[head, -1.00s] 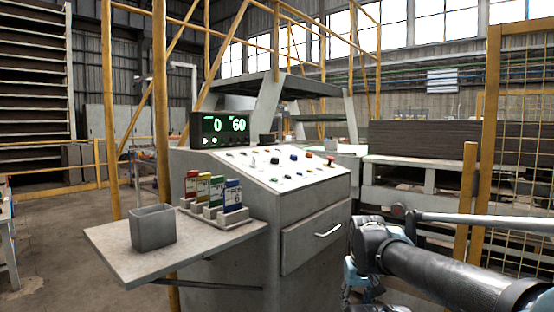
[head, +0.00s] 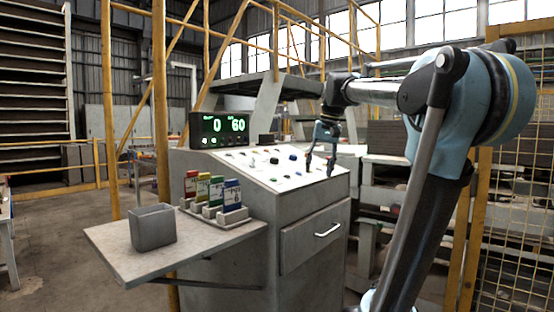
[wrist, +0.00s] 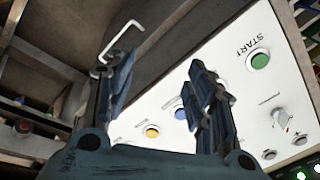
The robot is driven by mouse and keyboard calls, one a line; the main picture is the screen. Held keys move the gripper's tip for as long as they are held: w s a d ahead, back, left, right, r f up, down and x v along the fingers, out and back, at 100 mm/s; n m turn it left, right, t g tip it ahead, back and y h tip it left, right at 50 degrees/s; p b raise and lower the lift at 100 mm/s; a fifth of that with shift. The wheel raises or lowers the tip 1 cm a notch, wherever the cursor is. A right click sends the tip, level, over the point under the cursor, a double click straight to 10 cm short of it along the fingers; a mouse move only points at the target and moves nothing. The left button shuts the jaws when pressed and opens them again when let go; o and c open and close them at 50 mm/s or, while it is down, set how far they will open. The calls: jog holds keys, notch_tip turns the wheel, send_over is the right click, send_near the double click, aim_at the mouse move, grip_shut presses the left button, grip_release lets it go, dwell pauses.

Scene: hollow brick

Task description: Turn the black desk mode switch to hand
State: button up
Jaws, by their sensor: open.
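The control desk (head: 320,215) has a sloped white top panel. A black knob (head: 274,160) stands near the middle of the panel; it may be the mode switch, but its label and setting are too small to read. In the wrist view a selector knob (wrist: 283,118) sits at the right, beyond the right finger; I cannot tell whether it is the same one. My gripper (head: 319,168) is open and empty over the right part of the panel, to the right of the black knob. Its spread fingers also show in the wrist view (wrist: 163,68).
A green START button (wrist: 260,59), a yellow button (wrist: 152,132) and a blue button (wrist: 181,113) lie near my fingers. A green-lit display (head: 219,128) stands at the back. A side shelf (head: 105,250) holds a grey bin (head: 153,227) and several coloured card holders. A drawer handle (head: 328,230) sticks out.

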notch_tip(320, 180, up, 17)
jog(key=m+g+y, duration=0.1)
send_over(276, 158)
jog(key=s+d, duration=0.2)
jog(key=d, duration=0.4)
jog(key=w, duration=0.1)
jog(key=shift+y, duration=0.3)
jog(key=x, duration=1.6)
jog(key=shift+w+a+f, duration=0.1)
jog(key=shift+a+f, duration=0.2)
jog(key=shift+a, duration=0.05)
jog(key=shift+c, duration=0.6)
jog(key=c, duration=0.9)
